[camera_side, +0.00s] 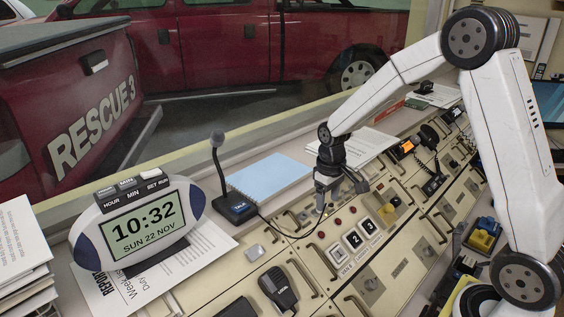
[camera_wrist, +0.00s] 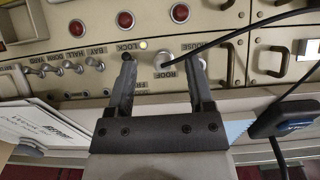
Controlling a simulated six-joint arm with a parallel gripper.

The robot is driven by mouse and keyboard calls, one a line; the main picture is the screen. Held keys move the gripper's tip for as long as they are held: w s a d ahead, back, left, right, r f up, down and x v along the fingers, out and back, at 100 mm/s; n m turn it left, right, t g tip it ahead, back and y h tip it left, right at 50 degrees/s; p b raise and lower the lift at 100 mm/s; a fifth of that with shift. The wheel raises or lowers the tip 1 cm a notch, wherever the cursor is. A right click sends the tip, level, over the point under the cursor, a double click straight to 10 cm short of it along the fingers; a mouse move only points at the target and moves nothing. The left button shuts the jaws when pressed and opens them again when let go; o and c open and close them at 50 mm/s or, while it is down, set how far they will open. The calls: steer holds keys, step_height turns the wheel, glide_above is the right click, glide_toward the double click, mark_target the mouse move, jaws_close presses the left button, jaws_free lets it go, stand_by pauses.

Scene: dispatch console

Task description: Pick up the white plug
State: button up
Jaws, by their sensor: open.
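A pale, whitish round piece that looks like the white plug (camera_wrist: 162,60) sits at the panel spot labelled ROOF in the wrist view. A black cord runs close to it from the right; I cannot tell where the cord ends. My gripper (camera_wrist: 163,62) is open, pointing at the panel, with a finger on each side of the plug and gaps to both. I cannot tell how deep the fingers reach. In the side view my gripper (camera_side: 325,192) is low over the back of the console. The plug is not clear there.
Toggle switches (camera_wrist: 62,68) line up left of the fingers, with red lamps (camera_wrist: 125,19) above. A desk microphone (camera_side: 233,205) stands left of my gripper, near a light-blue sheet (camera_side: 268,178). A clock (camera_side: 138,222) stands further left. Metal handles stick up from the panels.

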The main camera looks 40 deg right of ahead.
mark_target(327, 204)
steer(key=shift+f, duration=2.1)
jaws_close()
